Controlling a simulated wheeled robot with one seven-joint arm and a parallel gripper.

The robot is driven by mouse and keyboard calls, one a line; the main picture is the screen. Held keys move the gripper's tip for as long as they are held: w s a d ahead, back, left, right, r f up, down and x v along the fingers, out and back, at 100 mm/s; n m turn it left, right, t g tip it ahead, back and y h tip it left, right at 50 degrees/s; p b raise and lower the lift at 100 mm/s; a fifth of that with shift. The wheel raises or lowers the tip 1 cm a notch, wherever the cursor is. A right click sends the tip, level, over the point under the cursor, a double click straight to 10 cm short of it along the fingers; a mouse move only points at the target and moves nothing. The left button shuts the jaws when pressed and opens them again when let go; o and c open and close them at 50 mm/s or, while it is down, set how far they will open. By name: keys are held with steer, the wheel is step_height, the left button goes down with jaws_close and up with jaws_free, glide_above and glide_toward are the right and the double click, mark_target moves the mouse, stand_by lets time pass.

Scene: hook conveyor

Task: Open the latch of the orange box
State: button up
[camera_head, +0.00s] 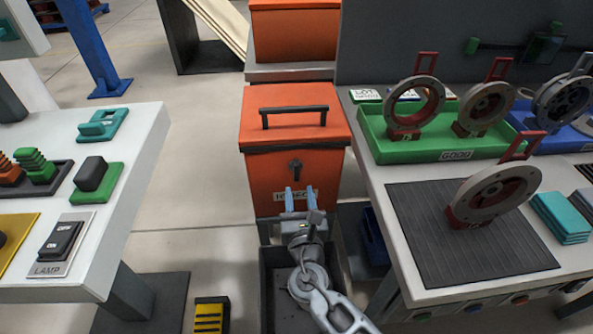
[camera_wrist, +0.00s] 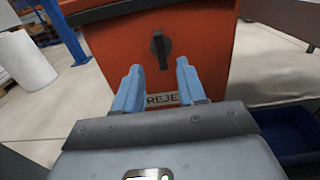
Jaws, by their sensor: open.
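The orange box (camera_head: 270,180) stands between the two tables, with a closed orange lid (camera_head: 290,102) and a black handle on top. Its black latch (camera_head: 295,169) is on the front face, above a label that is partly hidden by my gripper. In the wrist view the latch (camera_wrist: 160,48) points roughly up and down, above the "REJE..." label (camera_wrist: 163,99). My gripper (camera_head: 299,192) is in front of the box, just below the latch. Its two blue fingers (camera_wrist: 158,75) are apart and empty, and I see no contact with the latch.
A white table (camera_head: 140,180) with a lamp switch and buttons stands at the left. At the right, another table (camera_head: 420,295) holds a green tray (camera_head: 380,147) of round parts and a dark mat (camera_head: 425,240). A dark bin (camera_head: 275,320) lies below my arm.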

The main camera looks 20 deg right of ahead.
mark_target(297, 172)
steer(key=x, duration=0.6)
steer(key=shift+w+d, duration=0.1)
steer(key=shift+w, duration=0.2)
steer(key=shift+c, duration=0.2)
jaws_close()
